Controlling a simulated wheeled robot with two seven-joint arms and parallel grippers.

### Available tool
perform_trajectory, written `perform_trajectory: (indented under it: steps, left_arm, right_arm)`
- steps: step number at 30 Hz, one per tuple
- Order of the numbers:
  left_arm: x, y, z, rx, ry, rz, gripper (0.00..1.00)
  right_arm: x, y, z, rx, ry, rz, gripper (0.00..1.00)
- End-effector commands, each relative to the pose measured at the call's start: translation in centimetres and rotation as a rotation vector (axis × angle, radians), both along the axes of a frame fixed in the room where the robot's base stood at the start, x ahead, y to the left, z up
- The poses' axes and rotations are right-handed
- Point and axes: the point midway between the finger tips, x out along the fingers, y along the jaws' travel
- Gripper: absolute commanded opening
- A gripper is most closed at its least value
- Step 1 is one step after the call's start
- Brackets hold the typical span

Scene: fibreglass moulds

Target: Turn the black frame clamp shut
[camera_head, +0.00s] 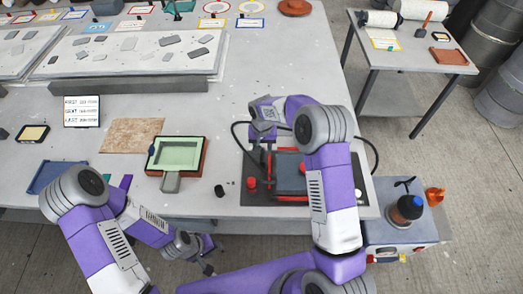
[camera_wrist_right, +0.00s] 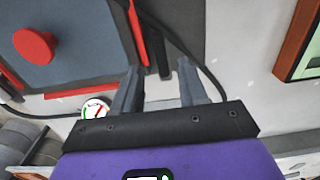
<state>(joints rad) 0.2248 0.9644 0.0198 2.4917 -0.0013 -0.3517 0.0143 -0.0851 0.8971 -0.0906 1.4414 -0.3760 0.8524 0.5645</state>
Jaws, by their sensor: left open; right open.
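A frame press with a dark grey plate and red edges (camera_head: 290,178) sits on a dark mat at the table's front right, partly hidden by my right arm. In the right wrist view its grey plate (camera_wrist_right: 80,70) carries a round red knob (camera_wrist_right: 35,45). A short black bar (camera_wrist_right: 158,55), possibly the black frame clamp, shows beside the red edge, just beyond the fingertips. My right gripper (camera_wrist_right: 158,75) is open with nothing held; in the head view it is above the press's left side. My left gripper (camera_head: 208,258) is open, low in front of the table, away from the press.
A black hose (camera_head: 372,150) loops around the press. A green panel in a frame (camera_head: 177,153), a brown mat (camera_head: 131,135) and a small black cap (camera_head: 219,190) lie to its left. A cart with a dark bottle (camera_head: 407,209) stands at the right.

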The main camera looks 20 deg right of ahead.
Motion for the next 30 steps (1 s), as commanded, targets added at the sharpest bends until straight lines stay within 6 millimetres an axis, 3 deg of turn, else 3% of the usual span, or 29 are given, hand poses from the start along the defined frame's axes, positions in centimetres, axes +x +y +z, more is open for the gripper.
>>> perform_trajectory:
  steps: [7, 18, 27, 30]
  left_arm:
    - [0.1, 0.0, 0.1, 0.000, -0.001, 0.000, 0.43]
    - [0.1, 0.0, 0.1, 0.000, -0.001, 0.000, 0.43]
    - [0.1, 0.0, 0.1, 0.000, -0.001, 0.000, 0.43]
    - [0.1, 0.0, 0.1, 0.000, -0.001, 0.000, 0.43]
  right_arm:
    - [0.0, 0.0, -3.4, 0.000, 0.001, 0.000, 0.43]
    - [0.0, 0.0, -4.1, 0.001, -0.001, 0.000, 0.43]
    - [0.0, 0.0, -4.1, 0.001, -0.001, 0.000, 0.00]
    - [0.0, 0.0, -4.1, 0.001, -0.001, 0.000, 0.00]
